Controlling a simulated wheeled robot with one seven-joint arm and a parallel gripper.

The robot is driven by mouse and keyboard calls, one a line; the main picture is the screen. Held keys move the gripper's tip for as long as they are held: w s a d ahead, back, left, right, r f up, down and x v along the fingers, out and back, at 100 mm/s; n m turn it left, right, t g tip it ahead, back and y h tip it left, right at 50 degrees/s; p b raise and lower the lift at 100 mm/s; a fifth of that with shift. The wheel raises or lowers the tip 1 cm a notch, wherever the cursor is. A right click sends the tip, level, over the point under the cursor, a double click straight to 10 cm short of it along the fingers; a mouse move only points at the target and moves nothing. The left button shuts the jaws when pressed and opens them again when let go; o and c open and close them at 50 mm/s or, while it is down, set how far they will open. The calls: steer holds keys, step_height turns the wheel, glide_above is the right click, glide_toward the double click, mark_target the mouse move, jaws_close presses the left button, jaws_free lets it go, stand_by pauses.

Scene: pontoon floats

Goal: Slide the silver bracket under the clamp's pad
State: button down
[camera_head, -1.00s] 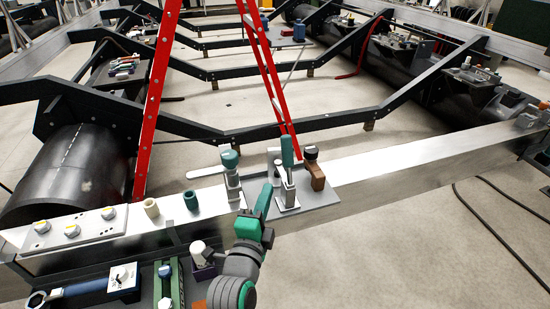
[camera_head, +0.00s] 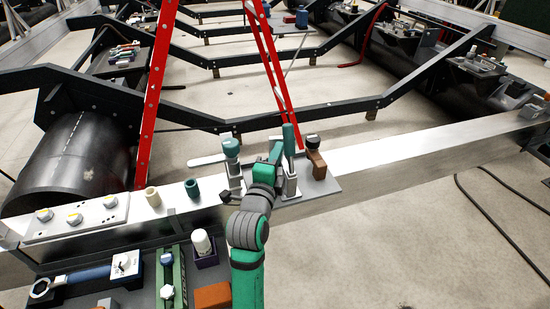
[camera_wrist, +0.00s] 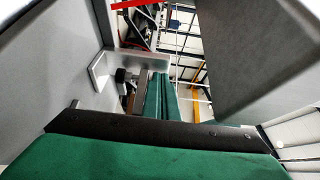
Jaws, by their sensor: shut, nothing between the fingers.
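In the wrist view, my green fingers (camera_wrist: 162,95) are together. A pale grey angled piece (camera_wrist: 100,70), apparently the silver bracket, lies left of and beyond them. A bolt with a dark tip (camera_wrist: 127,76), possibly the clamp's pad, is beside it. I cannot tell whether they touch. The bracket is not clear in the head view.
A brown block (camera_head: 318,166) with a dark knob stands right of the right clamp. A pale bar (camera_head: 208,160) extends beside the left clamp. A red ladder (camera_head: 155,100) rises behind.

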steer(key=shift+w, duration=0.15)
steer(key=shift+w+a, duration=0.6)
steer(key=shift+w, duration=0.1)
steer(key=shift+s, duration=0.1)
